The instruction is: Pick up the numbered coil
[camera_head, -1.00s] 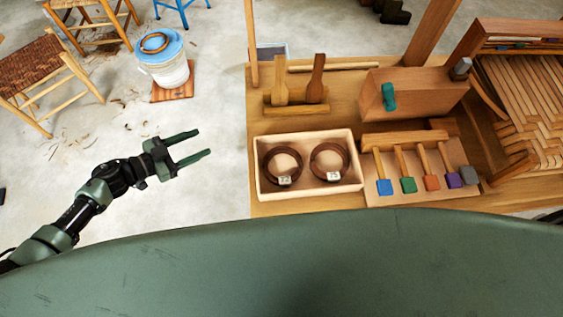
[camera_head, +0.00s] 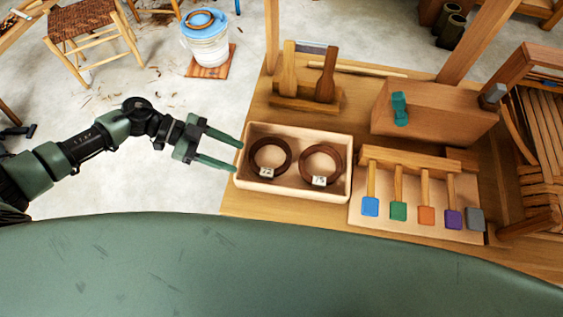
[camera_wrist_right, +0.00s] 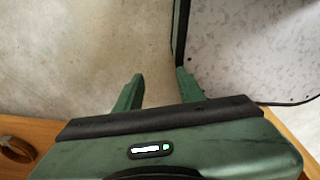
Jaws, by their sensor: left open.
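Two dark brown coils lie side by side in a pale wooden tray (camera_head: 298,190) in the head view. The left coil (camera_head: 285,148) and the right coil (camera_head: 337,156) each carry a small white tag with dark marks, too small to read surely. My left gripper (camera_head: 237,157) is open and empty, its fingertips at the tray's left wall; I cannot tell whether they touch it. My right gripper (camera_wrist_right: 158,86) shows only in the right wrist view, with its fingers apart and nothing between them, over pale floor.
A rack with several coloured-tipped wooden tools (camera_head: 410,163) stands right of the tray. Wooden paddles (camera_head: 326,78) and a wooden block (camera_head: 433,112) stand behind. A blue-lidded bucket (camera_head: 207,45) bears another coil. In the right wrist view, a brown ring (camera_wrist_right: 15,149) lies on wood.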

